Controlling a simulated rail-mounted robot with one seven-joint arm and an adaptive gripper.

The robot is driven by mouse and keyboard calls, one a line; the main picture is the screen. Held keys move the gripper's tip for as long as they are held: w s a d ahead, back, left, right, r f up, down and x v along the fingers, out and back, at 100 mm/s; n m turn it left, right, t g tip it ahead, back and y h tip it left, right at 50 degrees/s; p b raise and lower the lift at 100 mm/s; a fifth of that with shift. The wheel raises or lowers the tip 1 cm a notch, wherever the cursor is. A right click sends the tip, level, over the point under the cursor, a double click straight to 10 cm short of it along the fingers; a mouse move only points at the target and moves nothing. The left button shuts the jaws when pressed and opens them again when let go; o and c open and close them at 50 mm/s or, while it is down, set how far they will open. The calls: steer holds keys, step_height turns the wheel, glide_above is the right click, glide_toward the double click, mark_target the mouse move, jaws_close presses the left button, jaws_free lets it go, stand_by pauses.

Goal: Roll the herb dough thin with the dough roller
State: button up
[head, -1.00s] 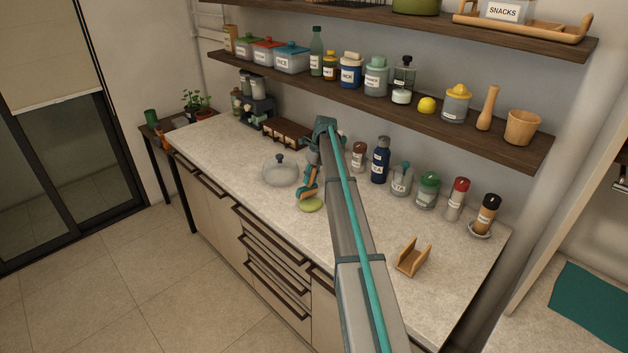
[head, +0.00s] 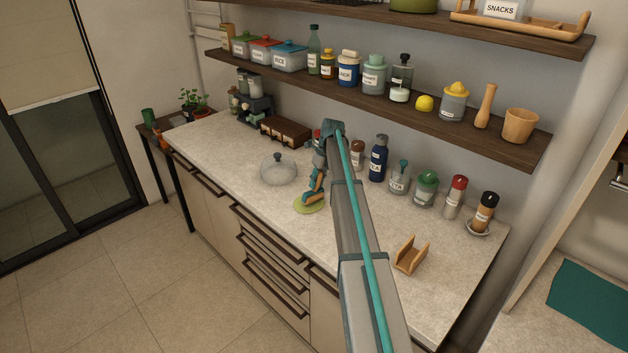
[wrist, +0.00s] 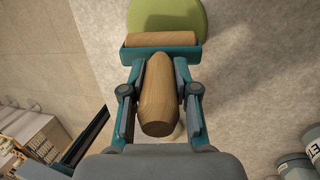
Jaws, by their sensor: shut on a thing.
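The herb dough (head: 307,207) is a flat green round on the worktop in the head view. Part of it also shows at the top of the wrist view (wrist: 166,14). My gripper (wrist: 159,92) is shut on the wooden handle of the dough roller (wrist: 161,40). The roller's wooden barrel lies crosswise in a teal frame, over the near edge of the dough in the wrist view. I cannot tell whether it presses on the dough. In the head view my gripper (head: 317,182) is over the dough, and the roller is mostly hidden.
A glass lid with a dark knob (head: 278,170) is left of the dough. A wooden holder (head: 411,255) stands at the front right. A dark blue bottle (head: 378,158) and several jars line the wall side. The worktop (head: 375,225) between dough and holder is clear.

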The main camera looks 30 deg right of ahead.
steer(key=shift+s+d, duration=0.2)
steer(key=shift+s, duration=0.4)
steer(key=shift+r, duration=0.1)
steer(key=shift+r, duration=3.9)
steer(key=shift+f, duration=0.1)
